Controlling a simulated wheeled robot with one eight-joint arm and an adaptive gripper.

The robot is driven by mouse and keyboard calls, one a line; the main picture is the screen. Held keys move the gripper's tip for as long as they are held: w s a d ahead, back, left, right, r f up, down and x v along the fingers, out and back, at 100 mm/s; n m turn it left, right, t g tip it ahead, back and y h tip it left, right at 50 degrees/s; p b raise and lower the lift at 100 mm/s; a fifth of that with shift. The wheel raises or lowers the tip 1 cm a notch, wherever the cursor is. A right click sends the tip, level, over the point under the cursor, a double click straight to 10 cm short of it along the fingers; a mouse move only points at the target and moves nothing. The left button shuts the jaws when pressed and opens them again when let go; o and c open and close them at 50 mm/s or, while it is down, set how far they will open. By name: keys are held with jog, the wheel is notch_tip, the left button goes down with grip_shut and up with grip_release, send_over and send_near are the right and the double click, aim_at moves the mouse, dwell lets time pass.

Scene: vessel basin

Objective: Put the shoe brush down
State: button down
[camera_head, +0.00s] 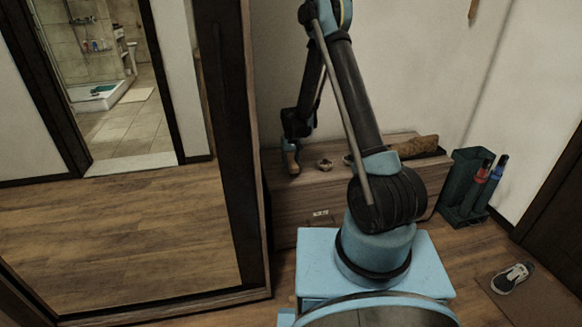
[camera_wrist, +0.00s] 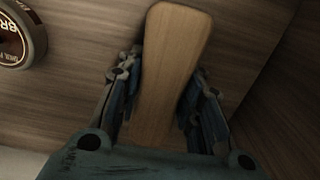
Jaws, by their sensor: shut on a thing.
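The shoe brush (camera_wrist: 170,70) shows in the wrist view as a long, flat piece of light wood with a rounded end. My gripper (camera_wrist: 165,95) is shut on it, with one finger along each side. In the head view my gripper (camera_head: 291,146) is at the left end of the wooden bench (camera_head: 300,210), with the brush (camera_head: 292,164) pointing down under it. I cannot tell whether the brush touches the bench top. Its bristles are not visible.
A round brown tin (camera_wrist: 22,35) lies left of the brush in the wrist view. A small round item (camera_head: 325,164) sits on the bench, with a brown item (camera_head: 415,146) farther right. A tall framed mirror (camera_head: 240,150) stands close left. An umbrella stand (camera_head: 465,185) is at right.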

jog(key=shift+f, duration=0.55)
jog(key=c, duration=1.1)
grip_release()
